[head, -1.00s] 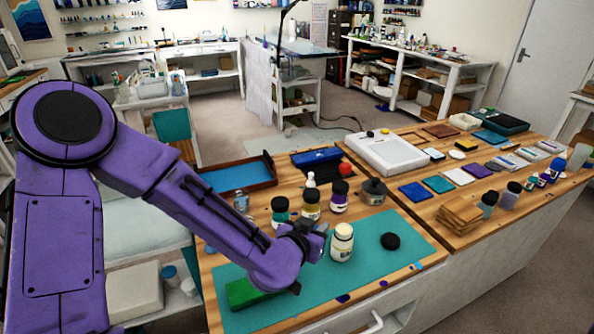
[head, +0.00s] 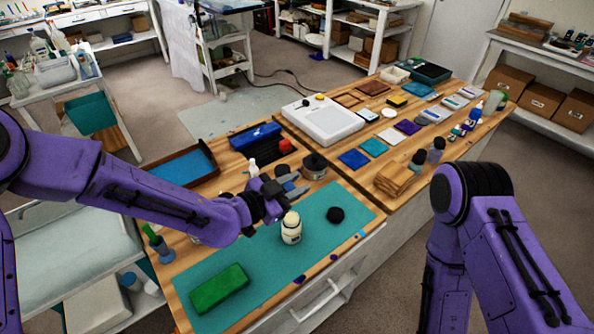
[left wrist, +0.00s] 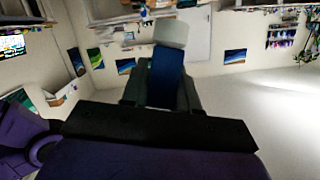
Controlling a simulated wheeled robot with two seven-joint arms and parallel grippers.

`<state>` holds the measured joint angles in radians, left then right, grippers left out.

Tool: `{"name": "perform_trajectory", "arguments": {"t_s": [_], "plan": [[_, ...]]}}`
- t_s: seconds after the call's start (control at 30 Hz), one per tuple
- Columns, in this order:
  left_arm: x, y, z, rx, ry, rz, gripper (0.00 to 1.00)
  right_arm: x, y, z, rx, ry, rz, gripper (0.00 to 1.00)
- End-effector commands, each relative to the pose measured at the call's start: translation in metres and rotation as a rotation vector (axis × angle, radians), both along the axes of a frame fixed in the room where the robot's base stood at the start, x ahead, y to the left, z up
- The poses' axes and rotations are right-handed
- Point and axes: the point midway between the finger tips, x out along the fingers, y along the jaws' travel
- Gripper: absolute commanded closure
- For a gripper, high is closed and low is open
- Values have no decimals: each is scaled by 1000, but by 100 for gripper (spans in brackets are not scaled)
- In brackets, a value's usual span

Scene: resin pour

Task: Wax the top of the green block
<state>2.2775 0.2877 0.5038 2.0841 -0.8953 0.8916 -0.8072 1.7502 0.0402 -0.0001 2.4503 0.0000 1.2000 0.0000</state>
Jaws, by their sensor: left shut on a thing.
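The green block (head: 219,288) lies flat on the teal mat (head: 262,268) near the front left, in full view. An open jar (head: 291,229) with a pale cream top stands upright on the mat. A round black lid (head: 335,214) lies to its right. My left gripper (head: 284,190) is just behind the jar in the head view, above the table. In the left wrist view it is shut on a blue-handled applicator (left wrist: 163,76) with a pale block-shaped head. The applicator is hard to make out in the head view. My right gripper is out of view.
Bottles and a grey tin (head: 314,166) stand behind the mat, partly hidden by my left arm. A blue-bottomed tray (head: 178,170), a white flat device (head: 322,121) and stacked wooden pieces (head: 394,178) surround the work area. The mat around the green block is clear.

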Motion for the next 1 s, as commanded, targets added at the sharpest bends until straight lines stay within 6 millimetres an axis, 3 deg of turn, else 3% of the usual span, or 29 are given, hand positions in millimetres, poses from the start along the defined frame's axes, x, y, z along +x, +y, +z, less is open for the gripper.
{"name": "perform_trajectory", "arguments": {"t_s": [0.27,0.6,1.0], "plan": [[-3,-7,-17,1,-11,-32,100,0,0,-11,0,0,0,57],[-2,-7,-57,1,-12,-31,100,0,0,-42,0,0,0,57],[-2,-7,-60,2,-13,-30,100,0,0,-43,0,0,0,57]]}}
